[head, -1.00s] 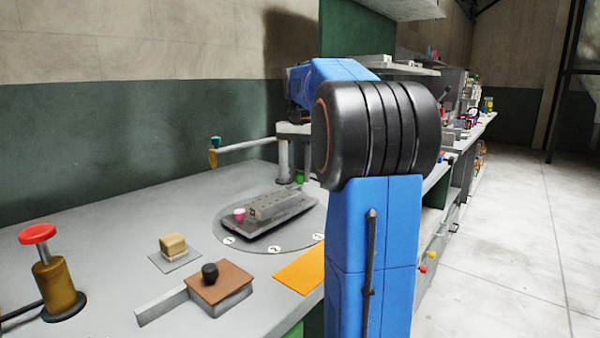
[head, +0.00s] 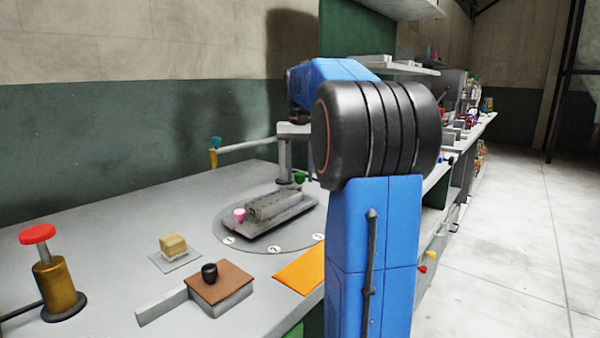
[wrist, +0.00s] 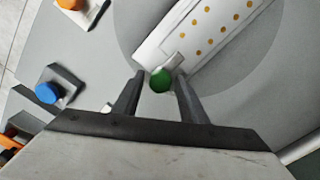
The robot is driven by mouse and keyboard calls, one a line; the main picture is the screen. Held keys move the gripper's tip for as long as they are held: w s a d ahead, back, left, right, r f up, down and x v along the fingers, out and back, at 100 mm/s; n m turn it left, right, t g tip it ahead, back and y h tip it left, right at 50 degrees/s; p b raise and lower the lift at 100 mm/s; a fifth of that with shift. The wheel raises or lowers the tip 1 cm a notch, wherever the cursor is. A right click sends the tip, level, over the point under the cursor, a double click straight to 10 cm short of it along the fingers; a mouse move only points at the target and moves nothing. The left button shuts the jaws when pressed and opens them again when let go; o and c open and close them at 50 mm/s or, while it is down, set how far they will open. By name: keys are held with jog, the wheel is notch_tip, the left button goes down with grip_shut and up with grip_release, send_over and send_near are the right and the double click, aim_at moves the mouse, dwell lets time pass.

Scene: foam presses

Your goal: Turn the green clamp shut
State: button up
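The green clamp (wrist: 161,80) shows in the wrist view as a round green knob at the near end of a pale mould (wrist: 190,50) dotted with several orange spots. My gripper (wrist: 160,75) is open, with one finger on each side of the green knob. A narrow gap seems to show on both sides; the finger height relative to the knob is hard to tell. In the head view the green clamp (head: 300,177) is small, at the far end of the mould (head: 270,208), and my gripper is hidden behind my arm. A pink clamp (head: 239,214) sits at the mould's near end.
The mould lies on a round numbered turntable (head: 230,225). A post with a horizontal arm (head: 245,145) stands behind it. In the wrist view, blue (wrist: 46,92) and orange (wrist: 70,4) knobs stand to the left. A red-topped button (head: 38,234) stands at the front left.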

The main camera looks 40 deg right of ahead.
aim_at(300, 173)
dwell(0.3)
notch_tip(300, 173, up, 17)
jog(key=shift+r, duration=0.2)
dwell(0.4)
dwell(0.5)
